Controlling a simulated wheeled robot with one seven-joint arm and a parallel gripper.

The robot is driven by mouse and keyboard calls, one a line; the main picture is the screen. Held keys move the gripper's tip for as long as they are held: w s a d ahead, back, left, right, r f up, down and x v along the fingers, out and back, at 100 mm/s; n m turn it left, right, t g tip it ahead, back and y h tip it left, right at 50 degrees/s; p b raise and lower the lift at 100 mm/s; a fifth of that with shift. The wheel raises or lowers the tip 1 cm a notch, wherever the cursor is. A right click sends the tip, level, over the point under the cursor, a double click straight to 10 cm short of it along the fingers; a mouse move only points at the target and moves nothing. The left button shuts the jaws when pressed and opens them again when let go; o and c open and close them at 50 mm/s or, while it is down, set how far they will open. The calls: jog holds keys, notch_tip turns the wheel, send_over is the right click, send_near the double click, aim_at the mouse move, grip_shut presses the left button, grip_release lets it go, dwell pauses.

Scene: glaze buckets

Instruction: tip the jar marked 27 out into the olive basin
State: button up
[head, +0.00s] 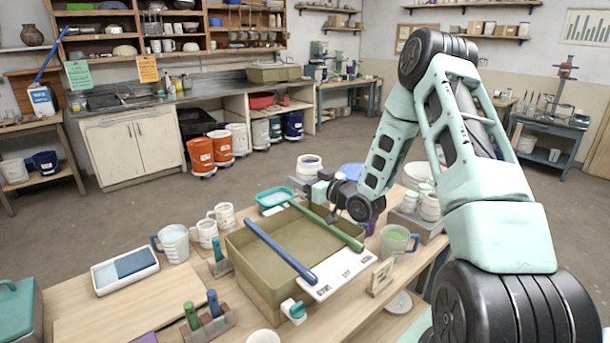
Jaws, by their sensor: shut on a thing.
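The olive basin (262,291) stands on the table in the middle of the head view. A blue rod and a green rod lie across its top. My gripper (311,187) is above the basin's far edge in the picture, its wrist pointing left. The fingers partly cover the jar's lower part. No number 27 can be read on any jar from here. The jar looks upright.
White mugs (207,233) and a larger measuring jug (175,243) stand left of the basin. A cup with green contents (396,243) stands right. A teal dish (275,197) is behind.

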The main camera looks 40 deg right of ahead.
jog(key=shift+f, duration=0.35)
jog(key=shift+w+d+r+n, duration=0.1)
jog(key=shift+d+r+n, duration=0.2)
jog(key=shift+n, duration=0.2)
jog(key=shift+d+r+n, duration=0.15)
jog(key=shift+d+n, duration=0.35)
jog(key=shift+n, duration=0.7)
jog(key=shift+d+f+n+b, duration=0.2)
jog(key=shift+f+n+b, duration=0.3)
jog(key=shift+b, duration=0.55)
jog(key=shift+r, duration=0.25)
jog(key=shift+f+b, duration=0.4)
jog(key=shift+b, duration=0.35)
jog(key=shift+d+b, duration=0.1)
jog(key=shift+b, duration=0.35)
jog(key=n+b, duration=0.1)
jog(key=b, duration=0.1)
jog(key=shift+d+b, duration=0.1)
jog(key=shift+b, duration=0.2)
